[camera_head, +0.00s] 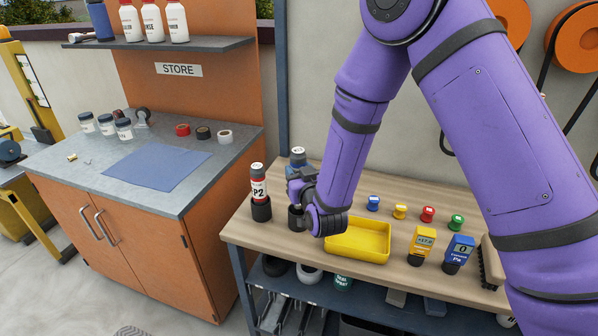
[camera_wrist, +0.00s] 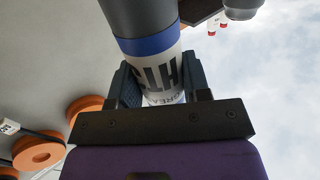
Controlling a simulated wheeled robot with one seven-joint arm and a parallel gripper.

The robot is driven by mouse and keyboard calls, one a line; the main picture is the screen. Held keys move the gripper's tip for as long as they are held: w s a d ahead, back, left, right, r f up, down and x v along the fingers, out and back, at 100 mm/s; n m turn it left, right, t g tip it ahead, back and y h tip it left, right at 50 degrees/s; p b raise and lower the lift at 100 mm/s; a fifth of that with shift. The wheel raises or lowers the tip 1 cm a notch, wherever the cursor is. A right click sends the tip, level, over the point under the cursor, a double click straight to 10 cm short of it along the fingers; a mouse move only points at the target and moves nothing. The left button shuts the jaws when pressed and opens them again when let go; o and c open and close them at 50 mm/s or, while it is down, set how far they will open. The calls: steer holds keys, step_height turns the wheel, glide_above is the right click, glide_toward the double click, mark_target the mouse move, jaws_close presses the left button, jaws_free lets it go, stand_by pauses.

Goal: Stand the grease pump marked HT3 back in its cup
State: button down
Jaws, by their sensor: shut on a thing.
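The grease pump HT3 (camera_wrist: 158,70) has a dark grey body, a blue band and a white label reading HT3 in the wrist view. My gripper (camera_wrist: 157,88) is shut across its label, one finger on each side. In the head view the pump's cap (camera_head: 298,153) shows above my gripper (camera_head: 300,180) and looks about upright. A dark cup (camera_head: 296,218) stands on the wooden bench directly below it, partly hidden by my gripper. The pump's lower end is hidden, so I cannot tell whether it is inside the cup or just above it.
A pump marked P2 (camera_head: 259,185) stands in its own cup (camera_head: 261,210) just left. A yellow tray (camera_head: 358,254) lies close on the right. Several coloured caps, a yellow gauge (camera_head: 421,243) and a blue gauge (camera_head: 458,252) stand further right.

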steer(key=shift+f, duration=2.65)
stand_by(0.8)
steer(key=shift+f, duration=0.85)
